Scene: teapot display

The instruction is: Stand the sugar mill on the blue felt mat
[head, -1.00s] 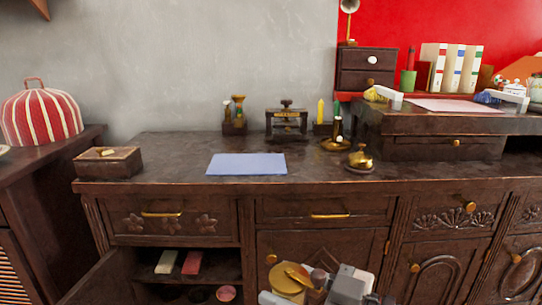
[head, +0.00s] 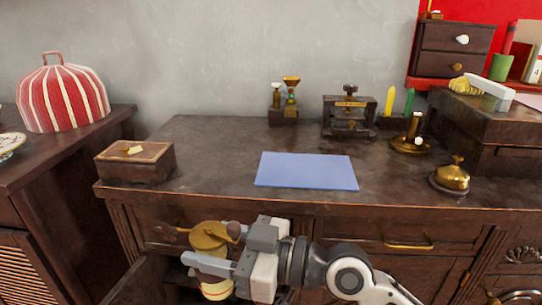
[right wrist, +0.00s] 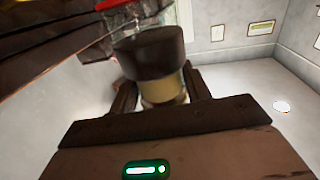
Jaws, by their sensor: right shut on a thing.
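The sugar mill (head: 211,236) has a brass top with a crank handle and a pale lower body. My right gripper (head: 222,252) is shut on it, low in the head view, in front of the dark cabinet. The fingers hide part of its body. In the right wrist view the mill (right wrist: 160,60) is a dark end and a yellowish body between the fingers. The blue felt mat (head: 306,171) lies flat and bare on the cabinet top, above and right of the mill in the picture. My left gripper is not in view.
A wooden box (head: 135,162) stands left of the mat. A brass bell (head: 451,176) and a brass candlestick-like piece (head: 411,138) stand right of it. A dark press-like device (head: 349,115) and a small stand (head: 284,108) are behind. The cabinet's front edge lies between mill and mat.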

